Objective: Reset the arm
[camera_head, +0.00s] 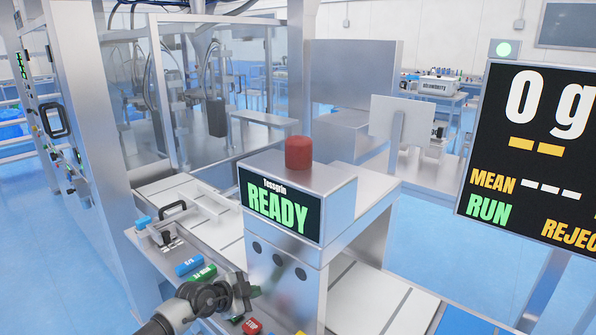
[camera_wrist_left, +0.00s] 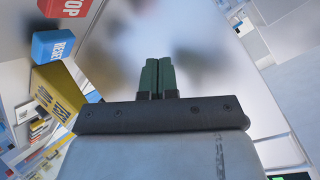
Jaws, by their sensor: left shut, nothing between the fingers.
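My left gripper (camera_head: 243,292) comes in from the lower left in the head view, in front of the metal machine box and close to a row of coloured buttons. In the left wrist view, the left gripper's dark green fingers (camera_wrist_left: 157,78) are together with nothing between them. They point toward a blurred pale metal surface. A blue RESET button (camera_wrist_left: 53,44) and a red STOP button (camera_wrist_left: 66,8) are at upper left in that view, apart from the fingers. My right gripper is not in view.
A metal box with a READY screen (camera_head: 281,208) and red dome (camera_head: 299,152) stands mid-view. A large display (camera_head: 535,150) reading 0 g is at right. Open floor (camera_head: 420,225) lies between.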

